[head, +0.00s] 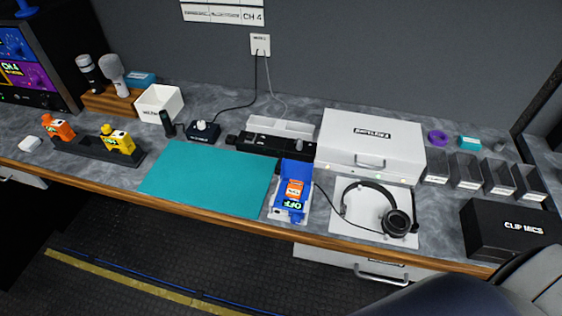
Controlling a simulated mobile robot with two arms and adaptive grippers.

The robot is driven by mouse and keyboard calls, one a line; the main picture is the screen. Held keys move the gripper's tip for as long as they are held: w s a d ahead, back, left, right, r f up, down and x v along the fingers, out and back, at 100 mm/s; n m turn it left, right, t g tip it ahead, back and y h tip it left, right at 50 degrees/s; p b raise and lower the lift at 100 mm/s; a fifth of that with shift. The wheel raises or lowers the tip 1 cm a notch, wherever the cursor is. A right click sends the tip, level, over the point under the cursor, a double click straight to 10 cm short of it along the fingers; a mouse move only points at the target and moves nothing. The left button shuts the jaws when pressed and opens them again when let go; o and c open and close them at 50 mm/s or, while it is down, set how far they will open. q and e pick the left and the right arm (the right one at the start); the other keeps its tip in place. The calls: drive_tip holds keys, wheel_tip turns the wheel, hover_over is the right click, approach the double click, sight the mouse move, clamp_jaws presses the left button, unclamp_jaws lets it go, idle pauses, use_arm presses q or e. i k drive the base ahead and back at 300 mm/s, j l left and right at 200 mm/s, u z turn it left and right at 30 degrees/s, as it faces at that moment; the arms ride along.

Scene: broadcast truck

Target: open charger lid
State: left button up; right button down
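A large white case (370,140) stands at the back of the bench, right of centre. It has a dark label on its flat top, a handle at its front edge and small green lights along the front. Its lid looks shut, and its inside is hidden. The label is too small to read surely, so I cannot confirm it is the charger. Left of it lies a long black unit (265,145) with slots and a pale raised strip (280,127) behind it. Neither of my grippers is in view.
A headset (396,222) lies on a white sheet before the case. Grey bins (468,170) and a black clip-mics box (510,231) stand right. A drawer (350,262) is below.

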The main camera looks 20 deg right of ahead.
sight(388, 146)
drive_tip(key=z, duration=1.4)
